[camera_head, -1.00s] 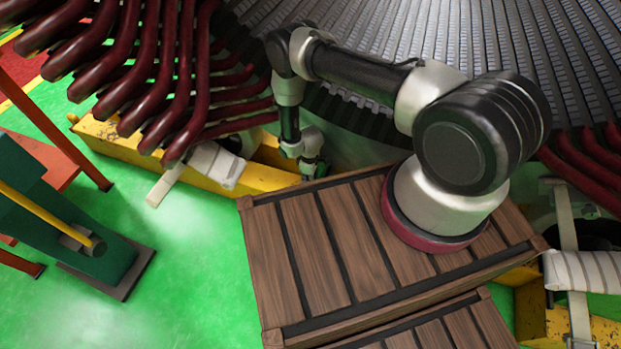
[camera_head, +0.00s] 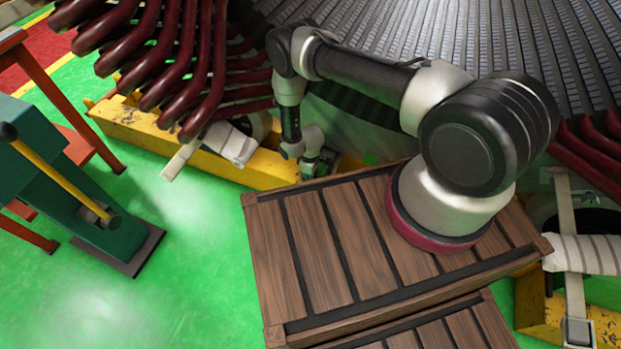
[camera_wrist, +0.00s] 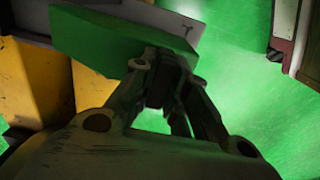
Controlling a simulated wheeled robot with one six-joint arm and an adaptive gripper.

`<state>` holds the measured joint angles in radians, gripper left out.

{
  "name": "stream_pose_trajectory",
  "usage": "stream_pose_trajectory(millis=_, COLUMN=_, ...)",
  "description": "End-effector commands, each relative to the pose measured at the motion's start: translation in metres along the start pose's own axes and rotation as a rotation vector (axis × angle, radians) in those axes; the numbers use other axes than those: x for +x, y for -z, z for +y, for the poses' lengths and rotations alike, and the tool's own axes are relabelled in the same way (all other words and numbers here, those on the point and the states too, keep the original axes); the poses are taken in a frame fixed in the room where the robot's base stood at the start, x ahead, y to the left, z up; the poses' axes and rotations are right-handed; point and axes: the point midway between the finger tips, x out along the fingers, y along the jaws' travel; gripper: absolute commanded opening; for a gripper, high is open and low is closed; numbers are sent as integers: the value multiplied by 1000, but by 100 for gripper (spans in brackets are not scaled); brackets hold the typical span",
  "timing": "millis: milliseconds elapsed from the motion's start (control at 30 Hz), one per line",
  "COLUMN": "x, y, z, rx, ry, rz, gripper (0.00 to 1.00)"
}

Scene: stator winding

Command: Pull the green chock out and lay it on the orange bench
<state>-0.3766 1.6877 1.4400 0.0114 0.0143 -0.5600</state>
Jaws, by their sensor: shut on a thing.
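The green chock (camera_wrist: 105,42) is a long green block across the top of the wrist view. My gripper (camera_wrist: 168,62) is shut on its near right end, and the block extends to the upper left. In the head view my gripper (camera_head: 318,166) is low beside the yellow beam, just beyond the wooden box. The chock is mostly hidden there. A small green patch by the gripper may be part of it, but I cannot tell. The orange bench (camera_head: 78,146) stands at the left edge, partly cut off, behind a dark green machine.
A yellow beam (camera_head: 180,143) runs under the dark red bars (camera_head: 170,65) and the grey stator (camera_head: 470,40). The green machine (camera_head: 100,232) with a yellow lever stands at left. A wooden slatted box (camera_head: 320,245) lies under my arm. Green floor (camera_head: 190,260) is open between.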

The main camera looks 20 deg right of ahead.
Motion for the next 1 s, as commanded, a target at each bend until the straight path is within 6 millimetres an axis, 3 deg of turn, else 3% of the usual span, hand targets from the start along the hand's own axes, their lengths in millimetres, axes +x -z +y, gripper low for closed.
stream_pose_trajectory(millis=33, x=0, y=0, z=0, rx=-1, ry=0, rz=1, gripper=0)
stream_pose_trajectory(millis=67, x=0, y=0, z=0, rx=-1, ry=0, rz=1, gripper=19)
stream_pose_trajectory(millis=200, x=0, y=0, z=0, rx=-1, ry=0, rz=1, gripper=41)
stream_pose_trajectory(millis=567, x=-5, y=1, z=1, rx=-1, ry=-1, rz=1, gripper=41)
stream_pose_trajectory(millis=667, x=-17, y=1, z=1, rx=-1, ry=-1, rz=1, gripper=41)
stream_pose_trajectory(millis=1000, x=-88, y=1, z=1, rx=-2, ry=-1, rz=2, gripper=41)
